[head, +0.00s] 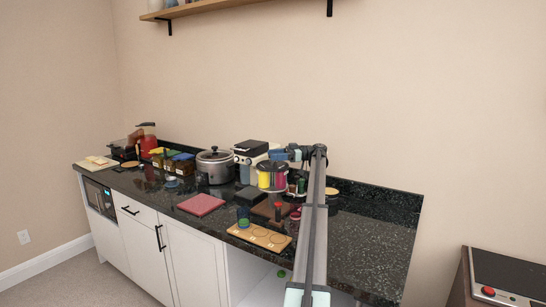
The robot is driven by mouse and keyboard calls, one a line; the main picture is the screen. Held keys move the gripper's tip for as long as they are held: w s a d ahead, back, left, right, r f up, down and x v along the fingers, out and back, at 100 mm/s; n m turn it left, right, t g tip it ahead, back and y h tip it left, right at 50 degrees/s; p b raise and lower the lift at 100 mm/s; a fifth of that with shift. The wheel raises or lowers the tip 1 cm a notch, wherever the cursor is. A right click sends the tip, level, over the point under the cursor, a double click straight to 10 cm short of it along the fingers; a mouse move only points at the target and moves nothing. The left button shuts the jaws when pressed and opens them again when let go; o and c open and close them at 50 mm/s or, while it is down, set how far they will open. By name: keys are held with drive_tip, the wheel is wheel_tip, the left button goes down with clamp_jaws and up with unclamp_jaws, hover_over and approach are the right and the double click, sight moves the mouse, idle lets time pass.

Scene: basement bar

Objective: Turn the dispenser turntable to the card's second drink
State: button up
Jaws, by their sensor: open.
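The dispenser turntable (272,177) stands toward the back of the dark counter, right of the middle. It carries upright coloured containers, with yellow and red ones facing me. My arm reaches over the counter, and its end bends left above the turntable. My gripper (280,155) is open there, small in view; I cannot tell whether it touches the turntable. The arm hides part of the turntable's right side. I cannot make out the card or any writing on it.
Left are a pink mat (201,204), a grey cooker (215,167) and a coffee machine (249,155). The right counter is mostly clear.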

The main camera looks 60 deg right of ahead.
drive_tip(key=v, duration=0.6)
drive_tip(key=shift+s, duration=0.1)
idle(0.3)
